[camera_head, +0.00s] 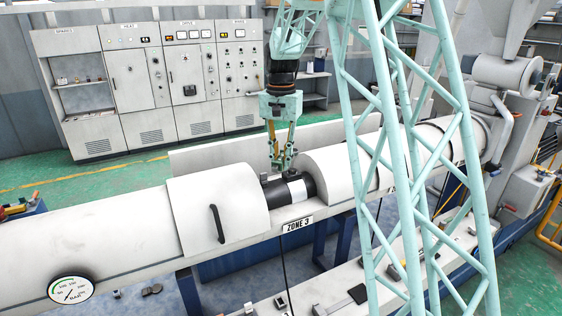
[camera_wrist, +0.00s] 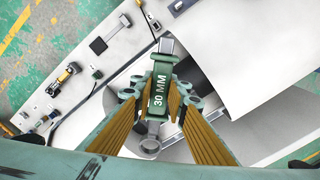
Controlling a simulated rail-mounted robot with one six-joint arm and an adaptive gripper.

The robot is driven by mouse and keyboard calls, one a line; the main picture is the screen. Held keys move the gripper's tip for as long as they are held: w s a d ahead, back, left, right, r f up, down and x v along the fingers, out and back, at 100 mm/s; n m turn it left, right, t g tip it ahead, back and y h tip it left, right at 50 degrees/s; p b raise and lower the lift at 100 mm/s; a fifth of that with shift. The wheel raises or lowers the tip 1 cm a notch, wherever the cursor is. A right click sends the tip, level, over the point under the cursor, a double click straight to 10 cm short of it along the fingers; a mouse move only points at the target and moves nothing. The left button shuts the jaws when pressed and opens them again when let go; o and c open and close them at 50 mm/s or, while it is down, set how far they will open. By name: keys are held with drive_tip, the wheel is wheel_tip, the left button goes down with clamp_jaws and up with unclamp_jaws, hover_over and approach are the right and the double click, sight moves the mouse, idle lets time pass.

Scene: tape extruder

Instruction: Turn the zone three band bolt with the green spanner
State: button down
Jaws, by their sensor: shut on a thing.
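My gripper (camera_head: 281,163) points down just above the exposed zone three barrel section. In the wrist view my gripper (camera_wrist: 160,99) is shut on the green spanner (camera_wrist: 160,88), marked 30 MM. One grey end of the spanner points to the top of that view; a grey ring end (camera_wrist: 149,147) points to the bottom. The zone three band section (camera_head: 287,190) is dark with a pale patch, in the gap between white covers above the ZONE 3 label (camera_head: 298,224). The bolt is too small to make out, and I cannot tell whether the spanner touches it.
A white cover with a black handle (camera_head: 217,223) lies left of the gap, another white cover (camera_head: 337,172) right of it. A long back panel (camera_head: 220,155) stands behind the barrel. Tools lie on the white bench (camera_wrist: 75,85) in the wrist view.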

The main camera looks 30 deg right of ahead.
drive_tip(key=shift+f+b, duration=1.35)
drive_tip(key=shift+f, duration=1.1)
drive_tip(key=shift+f+b, duration=0.9)
drive_tip(key=shift+f, duration=0.95)
idle(1.3)
drive_tip(key=shift+s+d, duration=0.1)
drive_tip(key=shift+s+d+n, duration=0.7)
drive_tip(key=shift+d+n, duration=0.2)
drive_tip(key=shift+n, duration=0.1)
drive_tip(key=shift+s+d, duration=0.1)
drive_tip(key=shift+s+d+n, duration=0.25)
drive_tip(key=shift+d+n, duration=0.25)
drive_tip(key=shift+s+d+n, duration=0.25)
drive_tip(key=shift+d+n, duration=0.2)
drive_tip(key=shift+n, duration=0.05)
